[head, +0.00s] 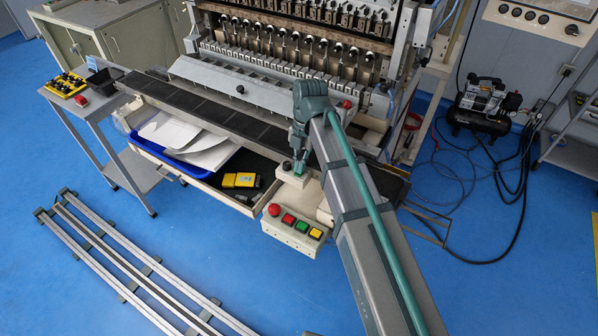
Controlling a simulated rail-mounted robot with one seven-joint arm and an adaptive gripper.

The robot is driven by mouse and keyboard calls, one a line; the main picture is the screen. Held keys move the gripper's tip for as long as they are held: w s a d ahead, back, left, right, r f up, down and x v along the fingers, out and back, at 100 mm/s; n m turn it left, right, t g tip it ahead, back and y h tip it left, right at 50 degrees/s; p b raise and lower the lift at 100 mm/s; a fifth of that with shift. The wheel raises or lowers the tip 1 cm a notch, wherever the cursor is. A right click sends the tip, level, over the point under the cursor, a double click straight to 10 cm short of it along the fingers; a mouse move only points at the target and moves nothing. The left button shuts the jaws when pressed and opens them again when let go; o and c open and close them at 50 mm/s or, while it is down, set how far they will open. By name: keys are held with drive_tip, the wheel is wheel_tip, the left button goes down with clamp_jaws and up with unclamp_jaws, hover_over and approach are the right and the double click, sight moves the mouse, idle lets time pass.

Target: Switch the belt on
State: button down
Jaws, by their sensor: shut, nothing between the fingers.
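The long black belt (205,107) runs along the front of the coil winder, and my arm covers part of its right stretch. My gripper (298,168) points down, shut and empty, at a small pale box (291,179) in front of the belt. A dark knob (286,165) stands on this box, just left of my fingers. I cannot tell whether my fingertips touch the box or hover over it. Nearer the front, a pale control box (283,232) carries a red mushroom button (274,209) and red, green and yellow square buttons.
An open drawer (215,190) holds a blue tray with papers and a yellow device (242,180). A grey side table (75,98) stands left. Rails (130,262) lie on the blue floor at front left. A compressor (487,103) with loose hoses stands right.

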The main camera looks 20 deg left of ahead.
drive_tip(key=shift+r+p, duration=2.3)
drive_tip(key=shift+r, duration=1.15)
